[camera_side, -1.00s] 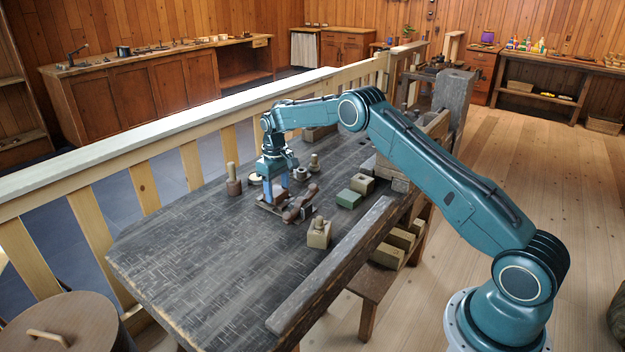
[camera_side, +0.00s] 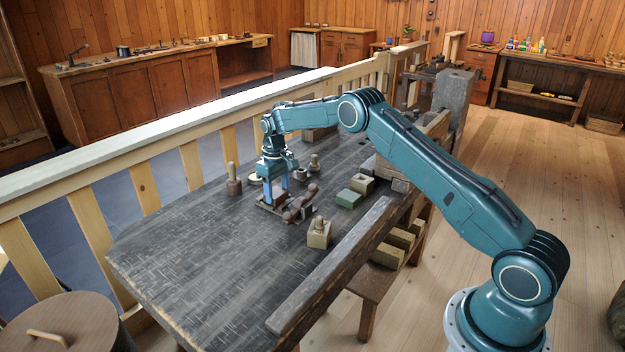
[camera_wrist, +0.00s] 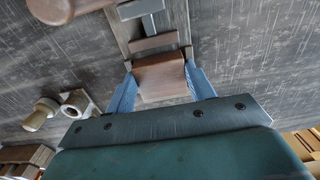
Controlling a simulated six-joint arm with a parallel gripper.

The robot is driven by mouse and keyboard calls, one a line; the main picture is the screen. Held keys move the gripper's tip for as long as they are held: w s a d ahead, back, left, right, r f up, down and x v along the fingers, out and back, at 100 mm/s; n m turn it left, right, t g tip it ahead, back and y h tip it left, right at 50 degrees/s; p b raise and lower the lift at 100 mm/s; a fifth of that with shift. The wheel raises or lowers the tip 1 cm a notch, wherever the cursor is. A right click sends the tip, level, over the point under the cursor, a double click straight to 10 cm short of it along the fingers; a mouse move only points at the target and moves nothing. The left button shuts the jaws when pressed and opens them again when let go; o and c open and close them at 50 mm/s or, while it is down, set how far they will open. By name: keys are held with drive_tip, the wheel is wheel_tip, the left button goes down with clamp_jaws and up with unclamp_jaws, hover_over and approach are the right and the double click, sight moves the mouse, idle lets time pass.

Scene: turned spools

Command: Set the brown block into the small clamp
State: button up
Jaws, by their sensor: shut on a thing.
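The brown block (camera_wrist: 160,82) sits between the two blue fingers of my gripper (camera_wrist: 160,68) in the wrist view. The gripper is shut on it, and the fingers touch its two sides. The small clamp (camera_wrist: 151,43) shows just beyond the block, with a grey rail, a brown jaw and a metal part. The block is in line with the clamp's rail; whether it rests on it is hard to tell. In the side view my gripper (camera_side: 274,192) points down low over the clamp (camera_side: 268,206), and the block is mostly hidden there.
A dark turned brown piece (camera_side: 301,205) lies close to the right of the clamp. The near left of the bench (camera_side: 200,270) is clear.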

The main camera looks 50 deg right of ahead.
drive_tip(key=shift+f, duration=0.2)
idle(0.3)
drive_tip(key=o, duration=1)
drive_tip(key=shift+o, duration=0.2)
drive_tip(key=shift+r, duration=0.2)
drive_tip(key=shift+r, duration=4.1)
